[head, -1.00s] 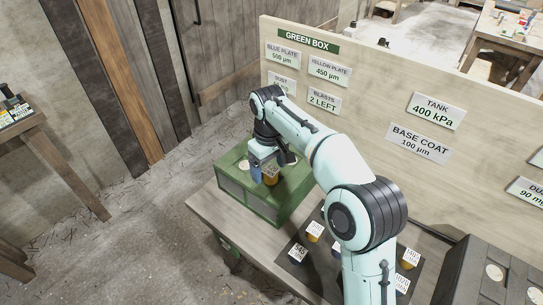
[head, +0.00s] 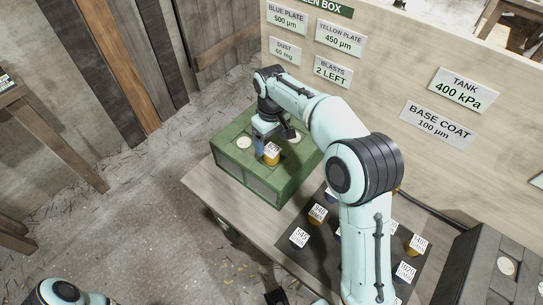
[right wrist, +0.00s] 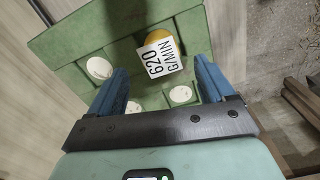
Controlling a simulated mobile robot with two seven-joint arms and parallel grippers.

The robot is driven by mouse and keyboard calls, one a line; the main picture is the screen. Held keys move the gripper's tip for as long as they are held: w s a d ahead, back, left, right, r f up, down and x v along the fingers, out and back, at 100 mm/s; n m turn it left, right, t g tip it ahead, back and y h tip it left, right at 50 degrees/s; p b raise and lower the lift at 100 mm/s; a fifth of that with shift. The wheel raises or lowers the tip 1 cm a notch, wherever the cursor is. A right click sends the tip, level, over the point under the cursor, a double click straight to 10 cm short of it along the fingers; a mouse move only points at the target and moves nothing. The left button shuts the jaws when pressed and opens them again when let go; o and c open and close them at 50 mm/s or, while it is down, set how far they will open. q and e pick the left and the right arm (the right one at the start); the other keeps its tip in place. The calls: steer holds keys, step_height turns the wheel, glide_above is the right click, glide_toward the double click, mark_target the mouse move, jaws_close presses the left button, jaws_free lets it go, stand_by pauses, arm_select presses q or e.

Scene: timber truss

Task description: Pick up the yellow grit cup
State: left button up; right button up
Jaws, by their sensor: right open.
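The yellow grit cup (head: 271,159) stands upright in the top of the green box (head: 236,180) and carries a white label. In the right wrist view the cup (right wrist: 157,37) shows a yellow rim beside its label, which reads 620 G/MIN. My right gripper (head: 265,146) is over the green box, close to the cup. In the right wrist view its two blue fingers (right wrist: 160,68) are spread apart, with the cup seen between and beyond the tips. It holds nothing.
White round discs (right wrist: 99,68) mark other places on the box top. A sign board (head: 400,95) rises behind. A dark grey box (head: 478,270) stands at right.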

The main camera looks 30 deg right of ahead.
mark_target(271, 149)
steer(key=shift+f+b, duration=0.35)
steer(key=shift+f, duration=2.4)
steer(key=c, duration=1.2)
steer(key=shift+r, duration=0.15)
steer(key=shift+c, duration=0.2)
